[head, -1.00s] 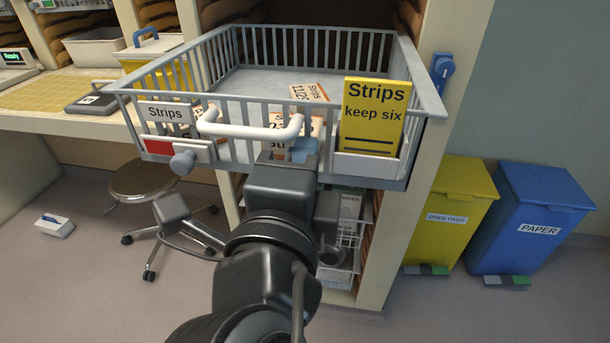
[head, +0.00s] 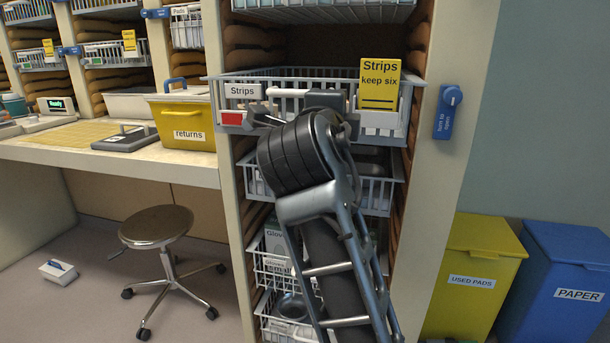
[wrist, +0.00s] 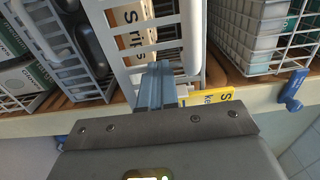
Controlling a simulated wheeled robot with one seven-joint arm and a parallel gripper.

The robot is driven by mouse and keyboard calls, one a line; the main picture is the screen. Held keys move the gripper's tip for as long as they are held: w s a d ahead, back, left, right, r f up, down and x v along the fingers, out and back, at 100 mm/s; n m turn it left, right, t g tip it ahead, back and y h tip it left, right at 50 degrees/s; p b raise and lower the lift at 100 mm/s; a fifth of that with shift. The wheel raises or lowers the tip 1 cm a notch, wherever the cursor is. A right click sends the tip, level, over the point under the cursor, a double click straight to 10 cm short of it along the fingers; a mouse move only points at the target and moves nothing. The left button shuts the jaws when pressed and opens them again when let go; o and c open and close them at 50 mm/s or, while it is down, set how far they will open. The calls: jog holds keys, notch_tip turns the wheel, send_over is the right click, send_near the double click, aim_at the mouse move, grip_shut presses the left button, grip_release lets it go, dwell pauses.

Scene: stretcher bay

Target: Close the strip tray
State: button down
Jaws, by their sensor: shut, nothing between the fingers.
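The strip tray (head: 290,83) is a grey-white wire tray with a "Strips" label at its left and a yellow "Strips keep six" card (head: 379,82) at its right. It sits mostly inside the cabinet, its front standing a little out from the posts. My gripper is at the tray's front; my arm hides its fingers in the head view. In the wrist view, my gripper (wrist: 155,80) is shut and empty, its fingertips against or very close to the tray's front bars (wrist: 150,22), beside the white handle (wrist: 191,35). Strip boxes (wrist: 131,28) show behind the bars.
A blue turn catch (head: 448,112) is on the right post. Other wire trays (head: 378,190) sit below. A yellow returns box (head: 183,122) stands on the counter at left, a stool (head: 156,226) before it. Yellow (head: 474,275) and blue (head: 567,280) bins stand at right.

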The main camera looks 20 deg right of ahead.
jog(key=b+x, duration=0.3)
jog(key=x, duration=0.7)
jog(key=shift+w+d+f+b, duration=0.1)
jog(key=shift+w+d+b, duration=0.15)
jog(key=shift+w+b, duration=0.1)
jog(key=shift+w+d, duration=0.1)
jog(key=shift+d+r, duration=0.1)
jog(key=shift+r, duration=0.25)
